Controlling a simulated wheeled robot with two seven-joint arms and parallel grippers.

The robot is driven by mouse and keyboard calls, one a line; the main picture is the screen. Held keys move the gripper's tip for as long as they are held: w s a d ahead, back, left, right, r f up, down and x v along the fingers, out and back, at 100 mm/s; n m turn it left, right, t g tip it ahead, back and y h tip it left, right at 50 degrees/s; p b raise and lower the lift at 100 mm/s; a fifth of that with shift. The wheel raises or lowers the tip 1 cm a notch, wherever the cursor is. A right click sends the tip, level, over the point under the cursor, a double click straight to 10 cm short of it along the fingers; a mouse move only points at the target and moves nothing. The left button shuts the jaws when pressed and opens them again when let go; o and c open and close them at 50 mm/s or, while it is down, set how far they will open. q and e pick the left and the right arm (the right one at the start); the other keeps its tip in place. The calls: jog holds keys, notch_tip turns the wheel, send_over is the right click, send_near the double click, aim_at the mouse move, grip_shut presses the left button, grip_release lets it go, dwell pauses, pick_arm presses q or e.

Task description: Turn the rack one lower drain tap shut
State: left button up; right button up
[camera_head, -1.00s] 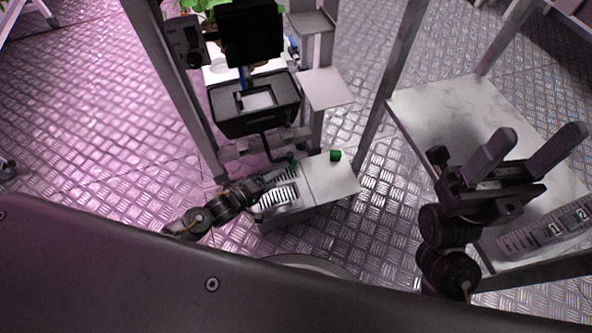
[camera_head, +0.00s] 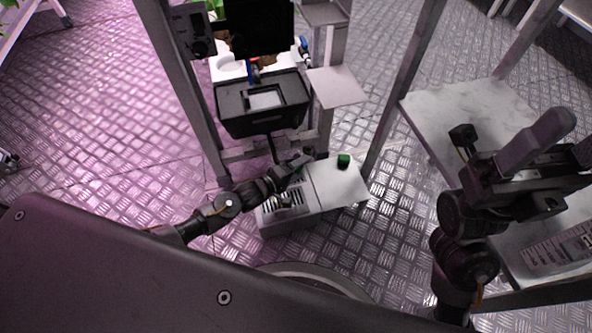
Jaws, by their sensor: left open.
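The rack (camera_head: 213,150) stands at the upper left, with a black tray (camera_head: 240,124) and a thin dark drain pipe (camera_head: 273,148) running down from it. Below is a pale box (camera_head: 335,190) with a slatted grate (camera_head: 270,211) on its left part and a green knob (camera_head: 344,160) on its flat lid. My left gripper (camera_head: 302,163) is open at the pipe's lower end, above the grate. I cannot make out the lower drain tap; the gripper covers that spot.
A marble-topped table (camera_head: 450,105) stands at the right, with a numbered plate (camera_head: 560,250) on it. A rack post (camera_head: 405,85) rises between the box and that table.

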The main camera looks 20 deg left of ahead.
pick_arm(q)
jog(key=shift+w+d, duration=0.2)
